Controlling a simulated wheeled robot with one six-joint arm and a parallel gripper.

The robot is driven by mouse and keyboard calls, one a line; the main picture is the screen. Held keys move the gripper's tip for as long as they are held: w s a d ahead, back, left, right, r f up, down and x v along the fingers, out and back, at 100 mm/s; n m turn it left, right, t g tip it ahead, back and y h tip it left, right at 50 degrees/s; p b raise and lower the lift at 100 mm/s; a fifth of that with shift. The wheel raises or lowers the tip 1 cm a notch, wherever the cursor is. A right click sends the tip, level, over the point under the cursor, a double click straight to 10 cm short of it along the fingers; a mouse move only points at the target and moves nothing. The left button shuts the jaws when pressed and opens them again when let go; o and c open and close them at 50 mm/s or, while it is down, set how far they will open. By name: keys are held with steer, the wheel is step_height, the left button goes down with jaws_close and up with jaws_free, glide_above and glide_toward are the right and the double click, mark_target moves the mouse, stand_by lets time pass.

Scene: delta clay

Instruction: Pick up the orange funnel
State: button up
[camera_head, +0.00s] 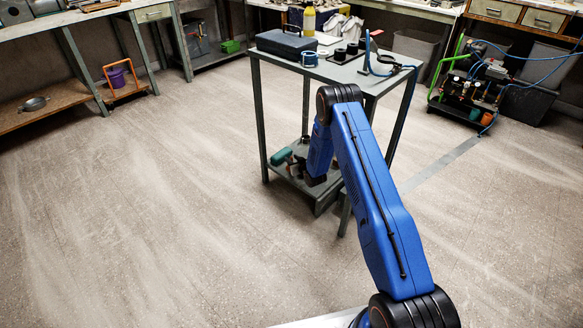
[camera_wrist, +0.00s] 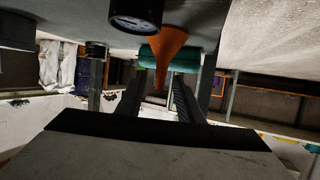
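The orange funnel (camera_wrist: 170,46) shows in the wrist view, which is upside down. It stands wide end down on a grey shelf, its narrow spout pointing away from the shelf. My gripper (camera_wrist: 158,86) is open, with its two dark fingers apart. The spout tip appears in the gap between the fingertips; I cannot tell how far beyond them it is. Nothing is held. In the head view my blue arm reaches over the lower shelf (camera_head: 322,190) of a metal stand, and the funnel is hidden there.
A teal cylinder (camera_wrist: 152,54) lies close behind the funnel, and a dark round gauge (camera_wrist: 136,20) is beside it. The stand's top (camera_head: 345,72) carries a dark case (camera_head: 286,43) and tools. Its legs (camera_head: 259,120) frame the shelf. Open floor (camera_head: 150,190) lies to the left.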

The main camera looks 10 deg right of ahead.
steer(key=shift+x, duration=0.85)
steer(key=shift+s, duration=0.1)
jaws_close()
